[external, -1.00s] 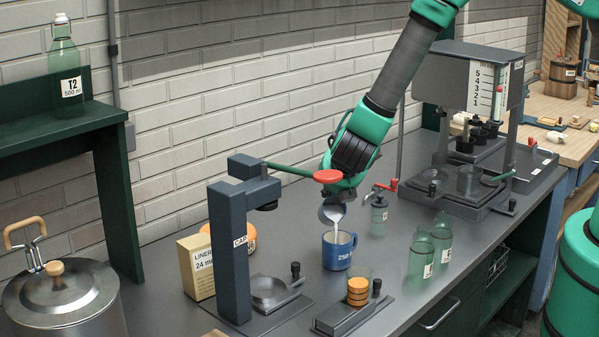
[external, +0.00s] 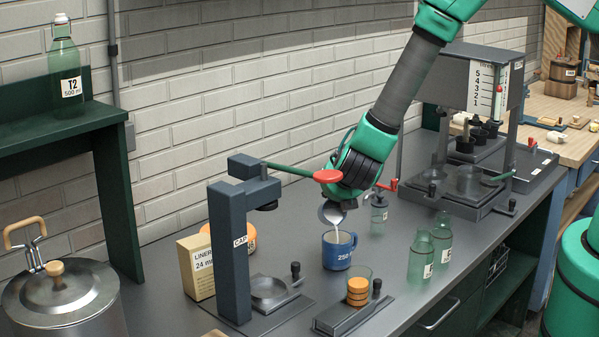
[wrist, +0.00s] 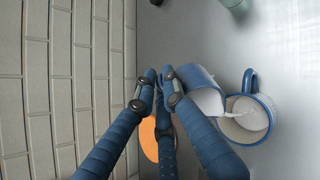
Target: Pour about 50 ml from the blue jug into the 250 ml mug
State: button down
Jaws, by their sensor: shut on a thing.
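My gripper (external: 343,200) is shut on the blue jug and holds it tilted above the mug; the fingers (wrist: 160,92) show in the wrist view. The blue jug (wrist: 197,79) has white liquid at its mouth in the wrist view. In the external view it (external: 326,217) is partly hidden by my gripper. A thin white stream (external: 336,234) runs down from the jug toward the mug. The blue mug marked 250 (external: 338,256) stands upright on the counter; white liquid shows inside it in the wrist view (wrist: 238,122). The exact level is not readable.
A capping press (external: 231,250) and a liner box (external: 196,265) stand left of the mug. A small fixture with orange discs (external: 357,290) is in front. Bare counter lies between mug and bottles.

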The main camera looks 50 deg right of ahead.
aim_at(331, 206)
jog(key=shift+s+a+f+t+h+b, duration=0.2)
jog(key=shift+f+t+h+b, duration=0.1)
jog(key=shift+b, duration=0.55)
jog(key=shift+s+a+r+b, duration=0.1)
jog(key=shift+s+r+b, duration=0.05)
jog(key=shift+r+b, duration=0.15)
jog(key=w+d+r+g+y+p, duration=0.1)
jog(key=p, duration=0.4)
jog(key=shift+w, duration=0.1)
jog(key=g+p, duration=0.1)
jog(key=p, duration=0.1)
jog(key=w+f+g+y+p, duration=0.1)
jog(key=p, duration=0.1)
jog(key=d+f+g+y+p, duration=0.1)
jog(key=p, duration=0.1)
jog(key=shift+w+f+p, duration=0.15)
jog(key=shift+w+p, duration=0.1)
jog(key=shift+p, duration=0.1)
jog(key=shift+a+f, duration=0.1)
jog(key=shift+f, duration=0.2)
jog(key=shift+w+f+p, duration=0.1)
jog(key=shift+w+p, duration=0.1)
jog(key=shift+p, duration=0.2)
